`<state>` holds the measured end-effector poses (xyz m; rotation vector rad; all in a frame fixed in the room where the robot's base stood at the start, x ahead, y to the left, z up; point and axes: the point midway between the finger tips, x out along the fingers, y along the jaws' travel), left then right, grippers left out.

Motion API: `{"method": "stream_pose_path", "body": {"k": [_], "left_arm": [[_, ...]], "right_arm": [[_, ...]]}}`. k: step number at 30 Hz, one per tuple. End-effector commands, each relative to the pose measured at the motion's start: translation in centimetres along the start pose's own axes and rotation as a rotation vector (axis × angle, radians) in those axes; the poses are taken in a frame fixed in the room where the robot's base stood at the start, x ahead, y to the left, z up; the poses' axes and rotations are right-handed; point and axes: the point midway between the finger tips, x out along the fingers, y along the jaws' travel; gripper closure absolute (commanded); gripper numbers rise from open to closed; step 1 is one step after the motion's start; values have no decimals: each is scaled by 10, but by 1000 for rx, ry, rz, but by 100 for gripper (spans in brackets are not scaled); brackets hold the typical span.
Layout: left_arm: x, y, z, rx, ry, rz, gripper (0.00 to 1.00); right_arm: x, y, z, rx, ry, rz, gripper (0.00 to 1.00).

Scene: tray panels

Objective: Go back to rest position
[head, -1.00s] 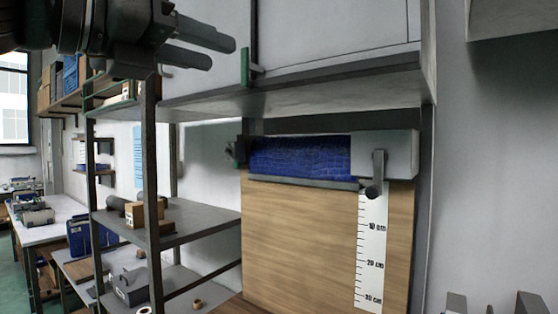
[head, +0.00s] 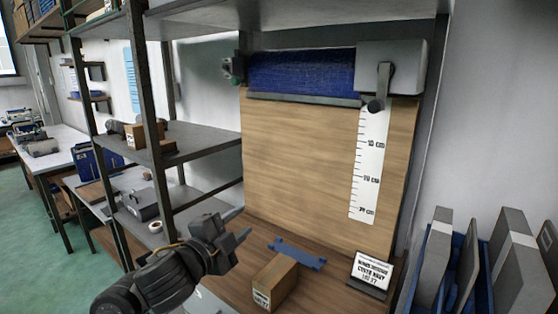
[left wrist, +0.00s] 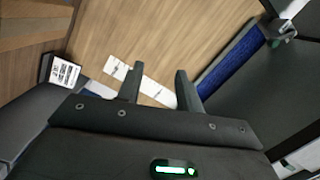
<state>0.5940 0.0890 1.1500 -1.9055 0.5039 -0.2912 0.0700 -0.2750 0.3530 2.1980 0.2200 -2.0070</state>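My left gripper (head: 241,243) is low in the head view, above the wooden bench top and left of a cardboard box (head: 275,283). In the left wrist view its two dark fingers (left wrist: 160,90) stand apart with nothing between them, so it is open and empty. Behind it stands a wooden panel (head: 290,150) with a blue roll (head: 300,71) along its top. A grey housing with a crank handle (head: 380,90) is at the roll's right end. A white centimetre scale (head: 369,165) hangs below it. My right gripper is not in view.
A blue bracket-like piece (head: 297,253) and a small black-and-white sign (head: 371,272) are on the bench. Grey panels (head: 517,262) stand in a blue rack at right. A metal shelf (head: 190,150) stands at left; a shelf board overhangs above.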

Motion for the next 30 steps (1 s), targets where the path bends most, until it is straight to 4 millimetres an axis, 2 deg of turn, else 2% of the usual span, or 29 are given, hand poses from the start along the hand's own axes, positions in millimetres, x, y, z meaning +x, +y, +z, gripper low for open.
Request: {"method": "stream_pose_path", "body": {"k": [1,5,6,8,9,13,15,18,27,29,30], "left_arm": [[-11,35,20,-112,-67,42,64],[-50,114,66,-379,-265,130,64],[-67,139,79,-457,-332,160,64],[-94,176,96,-572,-438,202,64],[-115,200,105,-644,-511,232,64],[-184,265,125,-838,-733,313,64],[-215,291,130,-913,-831,346,64],[-256,318,132,-999,-952,381,64],[-357,369,124,-1176,-1243,459,64],[-369,378,124,-1199,-1287,470,64],[-362,390,131,-1195,-1283,473,64]], "right_arm": [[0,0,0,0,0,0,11],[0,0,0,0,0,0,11],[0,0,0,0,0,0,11],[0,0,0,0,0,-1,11],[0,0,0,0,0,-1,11],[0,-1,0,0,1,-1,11],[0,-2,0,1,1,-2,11],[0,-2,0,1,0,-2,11],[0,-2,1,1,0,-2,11],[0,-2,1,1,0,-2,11],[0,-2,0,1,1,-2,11]]}}
